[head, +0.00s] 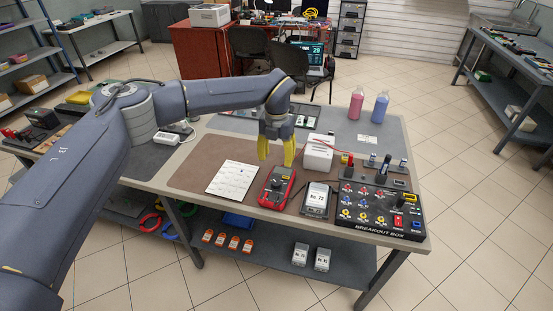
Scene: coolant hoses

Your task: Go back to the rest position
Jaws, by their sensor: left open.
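My left gripper (276,151) has yellow fingers and points down over the workbench (199,160). Its fingers are apart and nothing shows between them. It hangs just behind a red multimeter (277,187), apart from it as far as I can tell. My left arm reaches in from the left across the bench. My right gripper is not in view.
A white sheet (233,179) lies left of the multimeter. A labelled device (317,199), a white box (318,152) and a black breakout box (377,205) stand to the right. Pink (356,104) and blue (380,107) bottles stand at the back. Orange items (234,243) lie on the lower shelf.

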